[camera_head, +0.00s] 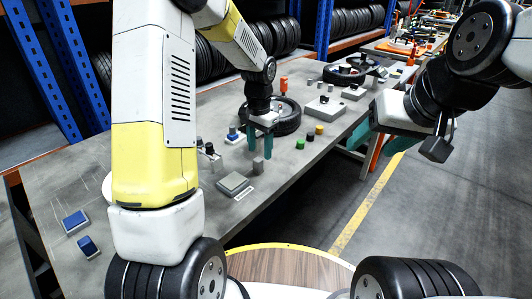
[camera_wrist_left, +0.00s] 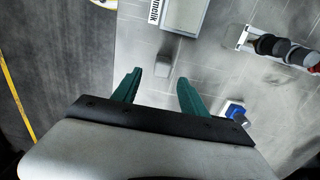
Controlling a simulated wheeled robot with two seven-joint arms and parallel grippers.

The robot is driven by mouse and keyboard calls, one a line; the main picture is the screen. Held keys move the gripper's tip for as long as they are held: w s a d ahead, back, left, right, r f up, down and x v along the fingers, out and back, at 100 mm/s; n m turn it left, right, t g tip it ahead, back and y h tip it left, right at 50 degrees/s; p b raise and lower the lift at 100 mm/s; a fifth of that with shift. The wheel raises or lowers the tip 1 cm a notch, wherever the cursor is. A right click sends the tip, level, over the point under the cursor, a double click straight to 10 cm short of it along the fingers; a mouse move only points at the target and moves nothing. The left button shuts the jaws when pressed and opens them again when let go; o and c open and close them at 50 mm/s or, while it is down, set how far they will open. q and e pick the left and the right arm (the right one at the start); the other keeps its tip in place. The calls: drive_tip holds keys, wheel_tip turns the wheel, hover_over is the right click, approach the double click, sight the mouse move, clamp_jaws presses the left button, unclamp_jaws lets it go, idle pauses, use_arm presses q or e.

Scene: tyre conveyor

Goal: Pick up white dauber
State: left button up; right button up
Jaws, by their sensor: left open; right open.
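A small pale grey-white block-like piece, likely the white dauber (camera_head: 258,166), stands on the grey table just below my left gripper (camera_head: 260,148). In the left wrist view the same pale piece (camera_wrist_left: 163,70) shows beyond and between the fingertips of my left gripper (camera_wrist_left: 160,78). That gripper is open, pointing down, with nothing held. My right gripper (camera_head: 379,139) is open and empty, out over the floor to the right of the table.
Green (camera_head: 300,145), black (camera_head: 310,137) and yellow (camera_head: 319,129) daubers stand to the right. A tyre (camera_head: 284,116) lies behind my left gripper. A flat grey pad (camera_head: 233,184) is in front. A blue-topped piece (camera_wrist_left: 235,109) and a dark-knobbed holder (camera_wrist_left: 270,45) are near.

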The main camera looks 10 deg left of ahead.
sight(258, 159)
use_arm(q)
drive_tip(key=f, duration=0.6)
drive_tip(key=shift+s+a, duration=0.15)
drive_tip(key=shift+a, duration=0.15)
clamp_jaws()
